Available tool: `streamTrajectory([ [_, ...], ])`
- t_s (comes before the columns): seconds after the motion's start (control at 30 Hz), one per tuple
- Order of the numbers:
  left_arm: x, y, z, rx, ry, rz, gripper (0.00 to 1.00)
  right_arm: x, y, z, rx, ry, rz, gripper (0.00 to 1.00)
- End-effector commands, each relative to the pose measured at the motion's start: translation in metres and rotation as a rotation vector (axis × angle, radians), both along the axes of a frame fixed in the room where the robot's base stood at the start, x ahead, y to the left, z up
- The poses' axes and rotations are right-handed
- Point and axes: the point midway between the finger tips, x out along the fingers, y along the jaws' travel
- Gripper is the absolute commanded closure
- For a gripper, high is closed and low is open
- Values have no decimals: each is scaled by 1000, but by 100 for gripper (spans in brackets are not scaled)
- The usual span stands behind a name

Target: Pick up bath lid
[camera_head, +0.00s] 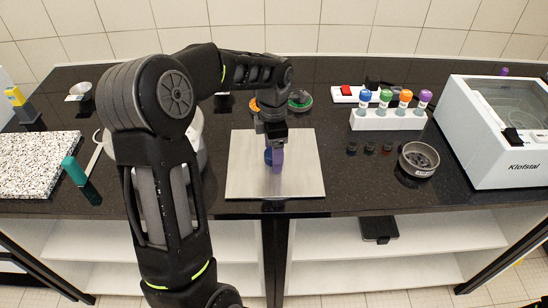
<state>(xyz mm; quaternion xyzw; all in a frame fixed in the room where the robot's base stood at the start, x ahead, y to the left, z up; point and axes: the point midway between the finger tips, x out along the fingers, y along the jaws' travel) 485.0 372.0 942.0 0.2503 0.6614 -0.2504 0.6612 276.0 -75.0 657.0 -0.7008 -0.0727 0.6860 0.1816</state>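A white bath box labelled Klofstal (490,157) stands at the right end of the counter. A clear, glassy panel (510,98) shows in its top; I cannot tell whether this is the lid. A small black part (513,136) sits near its front edge. My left gripper (274,155) points down over the metal plate in the middle, far from the bath. Blue and purple parts show at its tips; I cannot tell if they are fingers or a held thing.
The metal plate (305,175) lies mid-counter. A white rack (388,121) with colored-capped tubes and a round grey bowl (418,160) stand between it and the bath. A speckled board (38,165) and a teal-capped tube (75,171) are at left. My arm hides part of the left counter.

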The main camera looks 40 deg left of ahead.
Motion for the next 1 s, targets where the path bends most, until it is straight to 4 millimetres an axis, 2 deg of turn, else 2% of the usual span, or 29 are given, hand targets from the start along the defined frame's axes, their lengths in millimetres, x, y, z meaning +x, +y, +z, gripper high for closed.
streamTrajectory([
  [0.5, 0, 0, 0, 0, 0, 0, 26, 0, 0, 0, 0, 0, 0, 37],
  [1.0, 0, 0, 0, 0, 0, 0, 66, 0, 0, 0, 0, 0, 0, 37],
])
